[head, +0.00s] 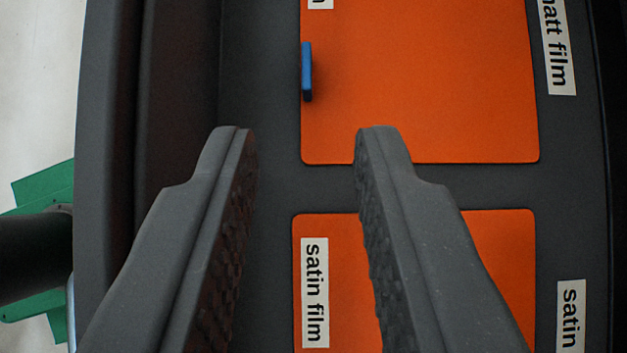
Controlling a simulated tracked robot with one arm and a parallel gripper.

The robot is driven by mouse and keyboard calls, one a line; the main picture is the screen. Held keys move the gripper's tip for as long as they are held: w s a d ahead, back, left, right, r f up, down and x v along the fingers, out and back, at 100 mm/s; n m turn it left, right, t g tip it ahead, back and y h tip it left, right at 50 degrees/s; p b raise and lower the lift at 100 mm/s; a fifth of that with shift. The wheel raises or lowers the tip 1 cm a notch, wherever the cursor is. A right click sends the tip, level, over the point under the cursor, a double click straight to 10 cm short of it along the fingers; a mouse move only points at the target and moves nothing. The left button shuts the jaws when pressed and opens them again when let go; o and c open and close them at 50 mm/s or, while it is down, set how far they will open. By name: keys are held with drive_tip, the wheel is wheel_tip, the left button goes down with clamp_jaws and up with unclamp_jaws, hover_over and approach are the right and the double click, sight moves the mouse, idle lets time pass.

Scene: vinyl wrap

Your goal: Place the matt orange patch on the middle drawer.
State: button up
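An orange patch (430,80) lies flat on a dark grey surface at the upper right, running out of the top of the picture. A blue tab (307,72) stands at its left edge. Only the last letter shows on its own label, but a label beside it reads "…att film". A second orange patch (490,270) below carries a "satin film" label. My gripper (305,131) is open with nothing between its fingers. Its right fingertip overlaps the upper patch's lower edge in the picture, and the blue tab is just above the gap. The middle drawer is not identifiable.
The "matt film" label (558,45) and a "satin" label (571,315) are on the dark surface (260,60) at right. A raised dark rim (125,100) runs along the left. Beyond it are pale floor (40,80) and green pieces (45,186).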

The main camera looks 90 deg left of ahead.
drive_tip(key=shift+s+d+r, duration=0.15)
drive_tip(key=shift+d+r, duration=0.2)
drive_tip(key=shift+r, duration=0.05)
